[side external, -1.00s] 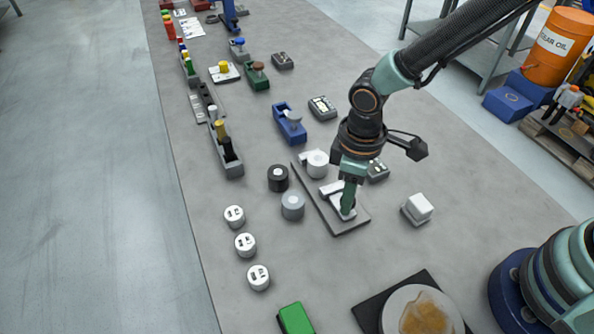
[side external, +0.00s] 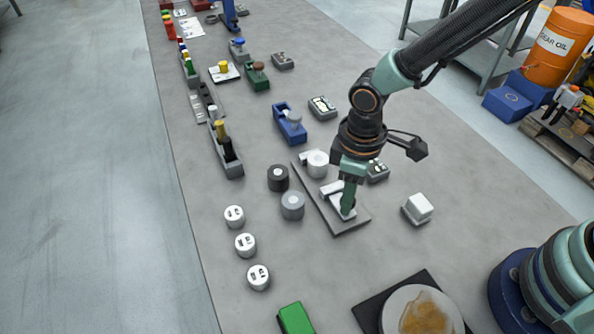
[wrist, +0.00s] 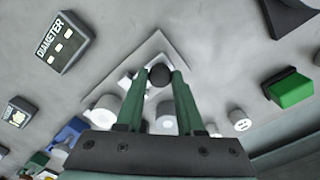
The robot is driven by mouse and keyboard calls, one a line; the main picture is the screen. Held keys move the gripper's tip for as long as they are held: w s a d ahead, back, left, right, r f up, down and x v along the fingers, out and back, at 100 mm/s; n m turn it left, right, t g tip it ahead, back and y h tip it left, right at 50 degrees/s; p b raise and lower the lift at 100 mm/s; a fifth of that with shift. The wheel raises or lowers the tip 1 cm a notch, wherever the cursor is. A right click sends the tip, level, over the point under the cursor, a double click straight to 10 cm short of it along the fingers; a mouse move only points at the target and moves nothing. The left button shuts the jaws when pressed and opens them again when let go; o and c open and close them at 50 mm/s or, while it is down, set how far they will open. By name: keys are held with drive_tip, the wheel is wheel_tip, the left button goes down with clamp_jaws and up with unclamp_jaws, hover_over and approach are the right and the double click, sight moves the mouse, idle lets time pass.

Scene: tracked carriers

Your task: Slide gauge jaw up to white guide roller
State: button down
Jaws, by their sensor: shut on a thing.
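The gauge is a flat grey plate (side external: 352,228) with a white roller (side external: 317,165) near its far end. The white gauge jaw (side external: 333,188) sits on the plate nearer its front end, apart from the roller with some bare plate between them. My gripper (side external: 347,211) is low over the jaw and shut on it. In the wrist view, my fingertips (wrist: 160,77) close around a dark round knob (wrist: 160,75), with white parts of the jaw beside it. The fingers partly hide the jaw in both views.
A black roller (side external: 278,178) and a grey roller (side external: 293,206) stand close left of the plate. Several white pucks (side external: 246,244) stand further left. A white block (side external: 418,207) is to the right. A blue holder (side external: 289,125) lies beyond the plate. A green block (side external: 296,318) is in front.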

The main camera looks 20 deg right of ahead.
sight(336, 196)
idle(0.4)
drive_tip(key=shift+w, duration=1.9)
drive_tip(key=c, duration=0.5)
unclamp_jaws()
drive_tip(key=shift+c, duration=0.2)
drive_tip(key=shift+r, duration=0.1)
wheel_tip(336, 196, up, 12)
